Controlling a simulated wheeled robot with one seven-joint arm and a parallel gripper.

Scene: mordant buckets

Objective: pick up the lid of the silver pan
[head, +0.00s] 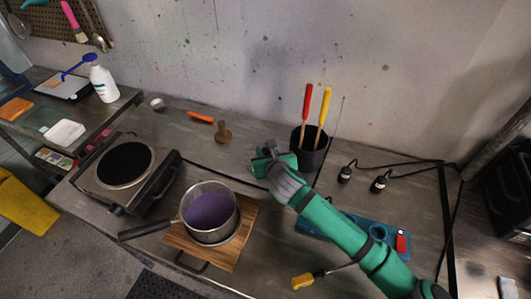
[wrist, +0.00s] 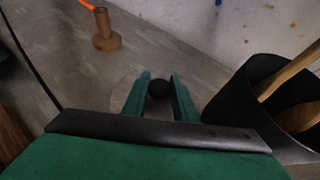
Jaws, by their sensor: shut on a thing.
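The silver pan (head: 232,237) stands uncovered on a wooden board, with purple liquid inside and its black handle pointing left. My gripper (head: 268,153) is at the back of the bench, left of a black pot, well apart from the pan. In the wrist view, my gripper's green fingers (wrist: 158,82) are shut on the round black knob (wrist: 159,90) of the lid. The lid (wrist: 122,97) shows as a pale, thin disc under the fingers, partly hidden by them. I cannot tell whether it touches the bench. In the head view my gripper hides it.
The black pot (head: 309,158) with red- and yellow-handled tools stands close right of my gripper. A wooden stamp-like piece (head: 223,134) stands to its left. A hotplate (head: 125,165) is at the left, the wooden board (head: 245,225) under the pan. Small dark bottles (head: 380,182) stand right.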

